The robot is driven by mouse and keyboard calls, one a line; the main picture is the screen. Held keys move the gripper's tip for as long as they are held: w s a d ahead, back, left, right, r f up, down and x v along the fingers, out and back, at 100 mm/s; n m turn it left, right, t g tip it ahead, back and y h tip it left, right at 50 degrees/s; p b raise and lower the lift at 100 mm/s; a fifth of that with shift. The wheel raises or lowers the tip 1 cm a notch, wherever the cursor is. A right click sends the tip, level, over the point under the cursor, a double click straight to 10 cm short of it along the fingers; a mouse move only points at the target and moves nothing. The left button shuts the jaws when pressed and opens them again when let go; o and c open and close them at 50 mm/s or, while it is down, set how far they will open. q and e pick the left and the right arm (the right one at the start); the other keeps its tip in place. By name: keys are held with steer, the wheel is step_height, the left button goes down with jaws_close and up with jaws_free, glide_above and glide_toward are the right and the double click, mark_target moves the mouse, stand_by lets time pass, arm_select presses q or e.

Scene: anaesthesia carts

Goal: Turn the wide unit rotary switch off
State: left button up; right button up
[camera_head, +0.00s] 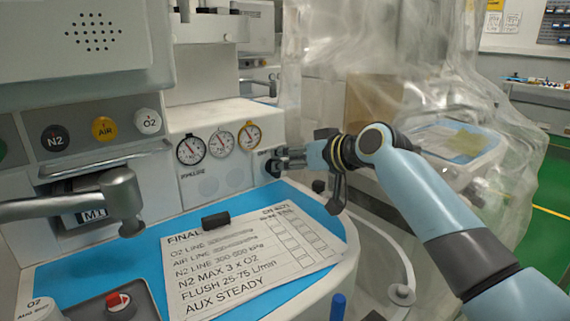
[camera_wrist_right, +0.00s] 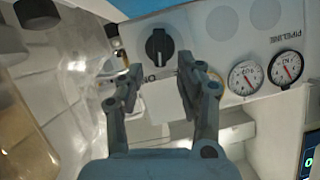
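The black rotary switch (camera_wrist_right: 160,45) shows in the right wrist view on a light panel, with a pale pointer line on its round knob. My right gripper (camera_wrist_right: 161,70) is open, one finger on each side of the view just below the knob, with nothing between the fingers. In the head view my right gripper (camera_head: 279,161) reaches from the right to the panel beside the gauges and mostly hides the switch. Whether a finger touches the knob cannot be told. My left gripper is not in view.
Several round gauges (camera_head: 221,143) sit left of the switch. N2, AIR and O2 knobs (camera_head: 104,128) are farther left. A checklist sheet (camera_head: 245,255) lies on the blue worktop (camera_head: 85,268) with a black block (camera_head: 216,220). Clear plastic sheeting (camera_head: 400,60) hangs behind my right arm.

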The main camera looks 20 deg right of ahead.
steer(key=shift+x, duration=0.8)
jaws_close()
